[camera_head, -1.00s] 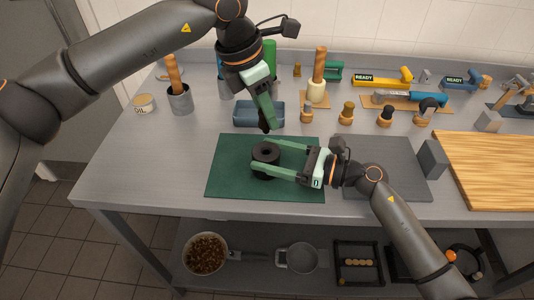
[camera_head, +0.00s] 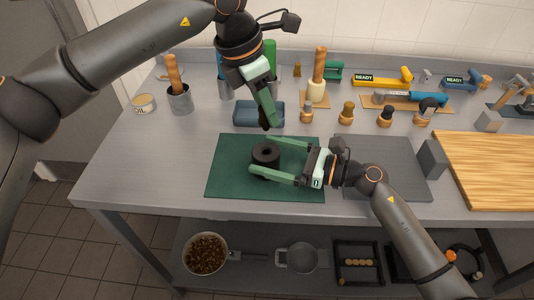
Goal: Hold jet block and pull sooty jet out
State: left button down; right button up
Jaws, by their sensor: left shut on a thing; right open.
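The jet block (camera_head: 265,155), a dark round block with a hole in its top, stands on the green mat (camera_head: 228,180). My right gripper (camera_head: 262,157) reaches in from the right with its fingers open, one behind and one in front of the block, apart from it. My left gripper (camera_head: 266,122) is above and behind the block, pointing down near the front edge of the blue tray. It is shut on a small dark thing at its tips, probably the sooty jet, too small and covered to tell.
The blue tray (camera_head: 246,115) lies just behind the mat. Brushes in cups, several small wood-handled tools and a grey plate (camera_head: 385,185) stand around. A grey block (camera_head: 432,159) and a wooden board (camera_head: 490,170) are at right. The table left of the mat is clear.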

jog(key=v, duration=1.2)
jog(key=shift+s+f, duration=0.1)
jog(key=shift+s, duration=0.05)
